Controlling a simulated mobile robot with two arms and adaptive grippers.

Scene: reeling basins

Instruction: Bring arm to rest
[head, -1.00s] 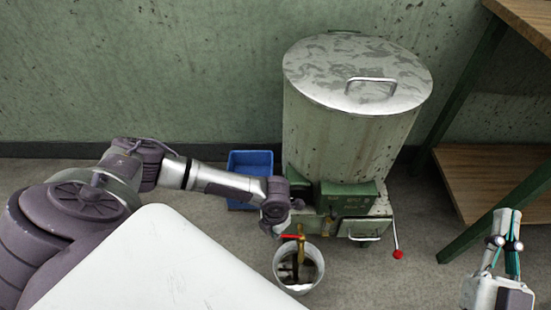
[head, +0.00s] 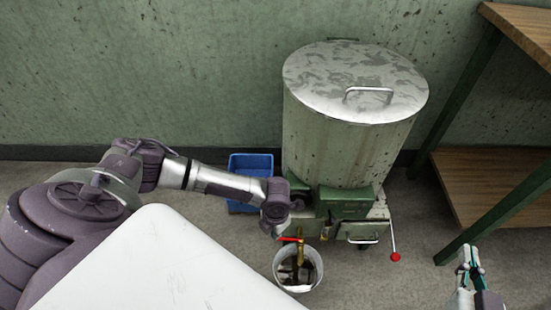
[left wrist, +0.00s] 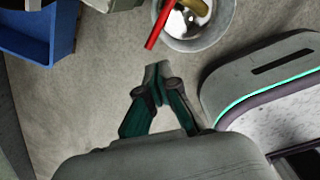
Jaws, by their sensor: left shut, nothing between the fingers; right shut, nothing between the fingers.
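My left arm reaches in from the left in the head view and ends beside the stove-like machine; its gripper is mostly hidden there. In the left wrist view my left gripper (left wrist: 157,75) is shut and empty above the floor, just short of the bucket (left wrist: 195,38) and a red lever (left wrist: 160,25). My right gripper (head: 469,258) is at the lower right of the head view, shut and empty, pointing up in the picture, clear of other things.
A tall drum with a metal lid (head: 355,80) stands on a green base by the wall. The bucket (head: 315,272) stands under its tap (head: 299,245). A blue bin (head: 250,165) is behind my left wrist. A wooden shelf unit (head: 490,180) stands at right, near my right gripper.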

